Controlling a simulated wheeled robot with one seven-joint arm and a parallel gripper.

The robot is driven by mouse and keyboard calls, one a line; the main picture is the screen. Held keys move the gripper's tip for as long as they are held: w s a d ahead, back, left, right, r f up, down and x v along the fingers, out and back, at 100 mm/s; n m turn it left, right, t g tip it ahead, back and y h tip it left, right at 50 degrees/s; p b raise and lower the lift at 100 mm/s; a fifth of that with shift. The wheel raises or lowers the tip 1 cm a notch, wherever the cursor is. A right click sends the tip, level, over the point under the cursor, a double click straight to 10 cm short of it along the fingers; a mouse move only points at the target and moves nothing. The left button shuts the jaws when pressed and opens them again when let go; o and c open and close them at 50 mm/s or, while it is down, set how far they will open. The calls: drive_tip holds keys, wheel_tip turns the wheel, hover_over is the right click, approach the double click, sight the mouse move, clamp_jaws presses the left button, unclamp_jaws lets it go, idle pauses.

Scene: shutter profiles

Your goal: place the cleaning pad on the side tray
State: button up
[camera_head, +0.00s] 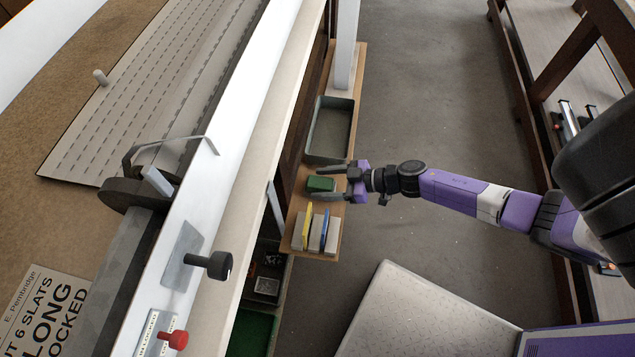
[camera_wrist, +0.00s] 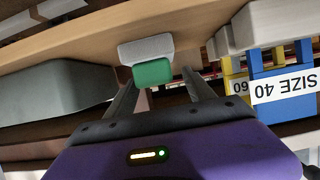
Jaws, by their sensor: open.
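A green cleaning pad (camera_head: 320,184) with a pale grey layer lies on the narrow wooden shelf. In the wrist view the pad (camera_wrist: 153,73) shows its green side and grey part between and just beyond the fingertips. My gripper (camera_head: 330,183) is open, with one finger on either side of the pad; I cannot tell whether they touch it. It also shows in the wrist view (camera_wrist: 160,85). A grey open tray (camera_head: 331,130), likely the side tray, sits on the same shelf just beyond the pad. It looks empty.
A pale block holder (camera_head: 299,232) with yellow and blue upright pieces stands on the shelf's near end, close to the gripper. A white post (camera_head: 346,45) rises behind the tray.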

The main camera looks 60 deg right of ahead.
drive_tip(key=v, duration=1)
drive_tip(key=s+a+r+m+t+h, duration=0.1)
drive_tip(key=s+a+r, duration=0.3)
drive_tip(key=a+r, duration=0.7)
drive_tip(key=s+a+r+m+t+h, duration=0.1)
drive_tip(key=s+a+r+m+h, duration=0.2)
drive_tip(key=a+r, duration=0.9)
drive_tip(key=shift+s+a+h, duration=0.3)
drive_tip(key=shift+s+a, duration=0.15)
drive_tip(key=shift+s, duration=0.3)
